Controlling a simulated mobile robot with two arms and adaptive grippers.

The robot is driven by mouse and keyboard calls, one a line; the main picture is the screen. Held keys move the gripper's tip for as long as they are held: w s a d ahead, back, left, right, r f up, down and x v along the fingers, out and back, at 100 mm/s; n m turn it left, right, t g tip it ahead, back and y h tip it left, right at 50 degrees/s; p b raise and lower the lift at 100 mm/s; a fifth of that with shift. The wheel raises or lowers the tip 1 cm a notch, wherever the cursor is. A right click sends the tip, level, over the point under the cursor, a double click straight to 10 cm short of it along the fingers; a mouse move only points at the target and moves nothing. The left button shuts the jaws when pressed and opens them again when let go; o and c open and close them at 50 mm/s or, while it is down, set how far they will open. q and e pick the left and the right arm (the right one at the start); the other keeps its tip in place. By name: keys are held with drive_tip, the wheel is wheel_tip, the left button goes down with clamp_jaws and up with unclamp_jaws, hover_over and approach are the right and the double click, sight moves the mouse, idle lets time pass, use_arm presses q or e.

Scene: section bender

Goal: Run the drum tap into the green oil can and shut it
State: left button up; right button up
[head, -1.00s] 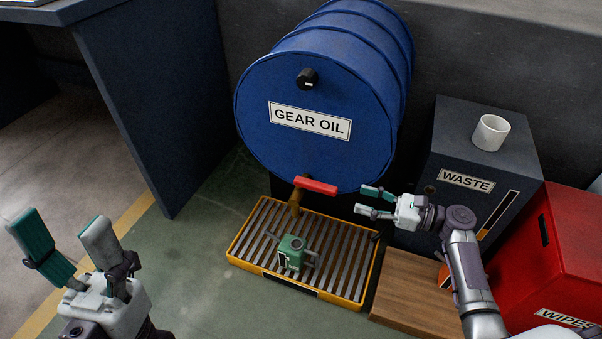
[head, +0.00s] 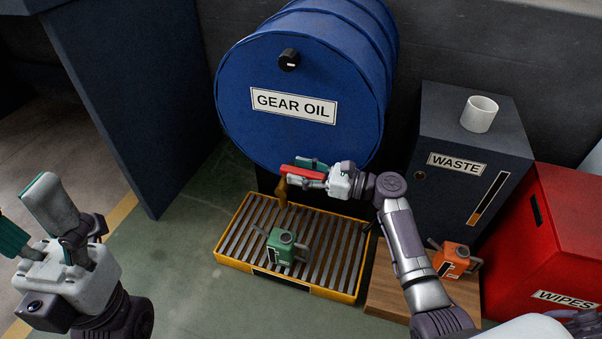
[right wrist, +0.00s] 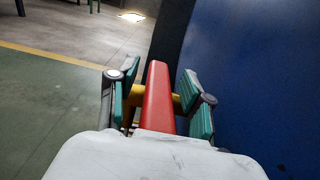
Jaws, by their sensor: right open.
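The blue drum (head: 270,145) labelled GEAR OIL lies on its side, with a brass tap (head: 282,192) low on its front. The tap's red handle (head: 300,173) points right, across the drum face. My right gripper (head: 312,172) is open with its fingers on either side of the handle; the right wrist view shows the red handle (right wrist: 158,95) between the two green pads. The green oil can (head: 287,246) stands upright on the slatted drip tray (head: 233,263), below and near the tap. My left gripper (head: 22,215) is open and empty at the far left.
An orange can (head: 455,259) stands on a wooden board (head: 390,291) right of the tray. Behind it is a dark WASTE box (head: 440,190) with a white cup (head: 479,114) on top. A red WIPES bin (head: 555,230) is at right. Green floor left of the tray is clear.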

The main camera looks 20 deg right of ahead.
clamp_jaws()
idle(0.5)
